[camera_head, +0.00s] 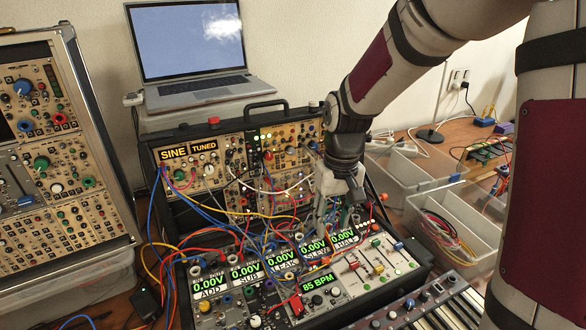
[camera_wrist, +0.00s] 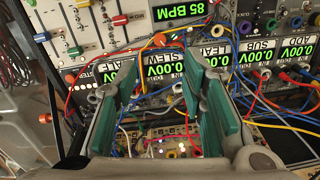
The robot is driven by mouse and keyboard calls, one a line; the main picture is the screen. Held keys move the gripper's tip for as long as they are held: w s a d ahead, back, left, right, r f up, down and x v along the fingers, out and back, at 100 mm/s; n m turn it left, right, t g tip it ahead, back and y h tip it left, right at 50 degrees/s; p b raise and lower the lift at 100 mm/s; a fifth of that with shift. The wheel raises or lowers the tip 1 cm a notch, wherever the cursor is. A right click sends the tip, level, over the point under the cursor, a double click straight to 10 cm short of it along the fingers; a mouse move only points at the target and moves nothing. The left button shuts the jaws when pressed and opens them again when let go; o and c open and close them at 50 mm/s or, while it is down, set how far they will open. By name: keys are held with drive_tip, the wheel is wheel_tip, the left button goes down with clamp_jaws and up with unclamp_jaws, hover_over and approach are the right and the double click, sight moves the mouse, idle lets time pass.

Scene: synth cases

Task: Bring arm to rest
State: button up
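My arm comes down from the upper right in the head view. My gripper (camera_head: 338,208) points down in front of the modular synth case (camera_head: 262,106), above the patch cables and close to the lower panel. In the wrist view my gripper (camera_wrist: 158,72) shows two green-padded fingers spread apart with nothing held between them. Cables and the lower synth panel (camera_wrist: 108,24) show beyond and between the fingers. Whether a fingertip touches a cable, I cannot tell.
Patch cables (camera_head: 205,212) hang thickly around the gripper. A laptop (camera_head: 205,90) stands behind the case. Another synth case (camera_head: 50,160) is at left, clear bins (camera_head: 468,222) at right, and a keyboard (camera_head: 445,308) at front right. Open air lies above the panels.

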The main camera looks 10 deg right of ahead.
drive_tip(key=s+r+t+p, duration=0.1)
drive_tip(key=s+r+t, duration=0.1)
drive_tip(key=s+r, duration=0.6)
drive_tip(key=s+r+t+p, duration=0.2)
drive_tip(key=s+r, duration=0.6)
drive_tip(key=s, duration=0.7)
drive_tip(key=shift+r+m, duration=0.3)
drive_tip(key=shift+r, duration=0.1)
drive_tip(key=shift+w+a, duration=0.1)
drive_tip(key=shift+a, duration=0.05)
